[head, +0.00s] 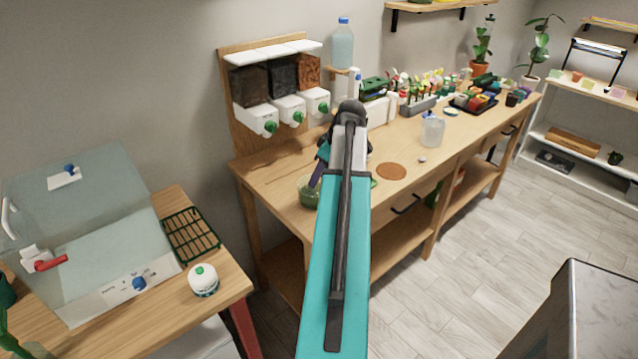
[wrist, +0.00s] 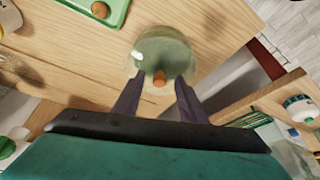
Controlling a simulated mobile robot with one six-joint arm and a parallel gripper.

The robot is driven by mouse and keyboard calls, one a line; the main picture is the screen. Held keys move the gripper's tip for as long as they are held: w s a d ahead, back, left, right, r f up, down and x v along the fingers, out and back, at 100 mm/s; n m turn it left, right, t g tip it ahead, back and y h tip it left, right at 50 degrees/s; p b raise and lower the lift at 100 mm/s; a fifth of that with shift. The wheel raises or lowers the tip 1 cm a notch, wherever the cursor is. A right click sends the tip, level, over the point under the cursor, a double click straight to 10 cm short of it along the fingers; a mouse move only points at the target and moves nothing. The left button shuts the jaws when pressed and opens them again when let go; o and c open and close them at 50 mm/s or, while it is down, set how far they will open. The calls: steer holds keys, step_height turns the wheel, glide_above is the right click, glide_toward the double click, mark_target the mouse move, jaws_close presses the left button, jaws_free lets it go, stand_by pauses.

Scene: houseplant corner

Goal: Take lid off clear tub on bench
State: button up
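The clear tub (wrist: 135,62) is round and see-through, with a flat green disc, apparently its lid (wrist: 170,48), and a small orange-brown knob (wrist: 159,80). In the head view the tub (head: 308,198) stands at the near left end of the wooden bench (head: 262,172), partly behind my arm. My gripper (wrist: 158,84) is open, with its two dark purple fingers on either side of the knob and gaps showing on both sides. In the head view one finger of my gripper (head: 316,177) shows just over the tub.
A green tray (wrist: 118,13) with a round brown piece lies near the tub. A brown round mat (head: 391,171) and a clear jug (head: 432,131) stand farther along the bench. Dispensers (head: 289,109) hang behind. A lower table with a white jar (head: 203,281) is at left.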

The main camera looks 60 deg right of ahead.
steer(key=shift+c, duration=0.3)
jaws_close()
steer(key=shift+r, duration=0.2)
steer(key=shift+r+b, duration=0.5)
steer(key=shift+r, duration=0.6)
steer(key=s+d+r+b, duration=0.1)
steer(key=s+r+b, duration=0.1)
steer(key=s, duration=1.4)
steer(key=shift+d+r+b, duration=0.2)
steer(key=shift+r+b, duration=0.05)
steer(key=shift+b, duration=0.45)
